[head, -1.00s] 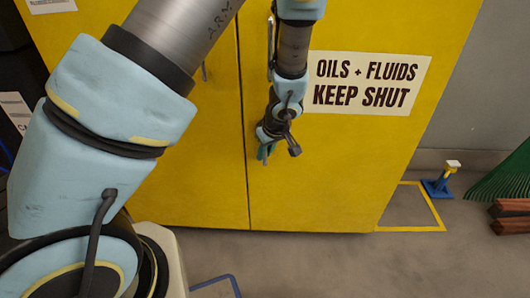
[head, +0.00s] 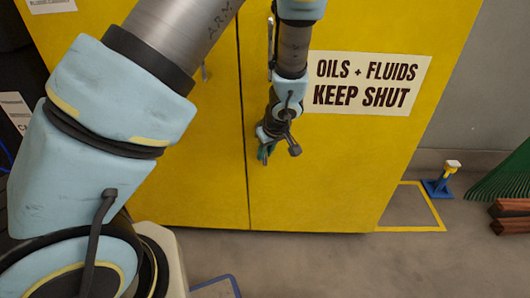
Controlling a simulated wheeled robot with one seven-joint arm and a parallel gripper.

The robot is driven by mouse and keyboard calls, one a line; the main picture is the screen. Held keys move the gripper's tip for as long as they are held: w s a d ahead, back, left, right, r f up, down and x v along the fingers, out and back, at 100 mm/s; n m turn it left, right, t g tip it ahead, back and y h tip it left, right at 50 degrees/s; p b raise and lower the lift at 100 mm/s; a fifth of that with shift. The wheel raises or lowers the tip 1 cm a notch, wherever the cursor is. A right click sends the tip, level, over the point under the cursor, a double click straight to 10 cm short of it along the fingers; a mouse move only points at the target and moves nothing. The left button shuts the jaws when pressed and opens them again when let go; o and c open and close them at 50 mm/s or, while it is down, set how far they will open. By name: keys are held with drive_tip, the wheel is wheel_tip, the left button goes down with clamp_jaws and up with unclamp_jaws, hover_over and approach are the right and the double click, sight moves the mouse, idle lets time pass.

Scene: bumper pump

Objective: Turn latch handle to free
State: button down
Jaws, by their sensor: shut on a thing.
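The tall yellow cabinet (head: 330,180) stands in front of me with two shut doors that meet at a vertical seam. My gripper (head: 264,156) points down at the front of the right door, just right of the seam, below a slim upright handle (head: 270,45). Its jaws are small and dark here, with a green part at the tips. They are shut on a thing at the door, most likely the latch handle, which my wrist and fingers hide. I cannot make out the latch's angle.
A white sign (head: 367,83) on the right door reads "OILS + FLUIDS KEEP SHUT". Right of the cabinet are a yellow floor outline (head: 440,213), a blue stand (head: 440,187), a green rake-like head (head: 503,174) and brown blocks (head: 510,217).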

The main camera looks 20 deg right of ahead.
idle(0.4)
drive_tip(key=shift+w+a+f+t+y+b, duration=0.15)
drive_tip(key=shift+a+t+y+b, duration=0.15)
drive_tip(key=shift+y+b, duration=0.4)
drive_tip(key=t+y, duration=0.1)
drive_tip(key=a+y+b, duration=0.1)
drive_tip(key=w+a+r+m+t+y+b, duration=0.1)
drive_tip(key=y, duration=0.1)
drive_tip(key=shift+t, duration=0.3)
drive_tip(key=y, duration=0.1)
drive_tip(key=a+r+t+y, duration=0.1)
drive_tip(key=m+t+y, duration=0.1)
drive_tip(key=shift+w+a+r+y, duration=0.3)
drive_tip(key=shift+w+r+y, duration=0.05)
drive_tip(key=shift+r+y, duration=0.05)
drive_tip(key=t+y, duration=0.1)
drive_tip(key=r+m+t+y, duration=0.1)
drive_tip(key=shift+w+a+r+y, duration=0.15)
drive_tip(key=shift+a+r+y, duration=0.1)
drive_tip(key=shift+a+y, duration=0.15)
drive_tip(key=shift+a+r+m+t+y, duration=0.1)
drive_tip(key=shift+r+m+t+y, duration=0.5)
drive_tip(key=shift+r+t+y, duration=0.55)
drive_tip(key=shift+w+f+t, duration=0.1)
drive_tip(key=shift+f+t, duration=0.1)
drive_tip(key=shift+t, duration=0.05)
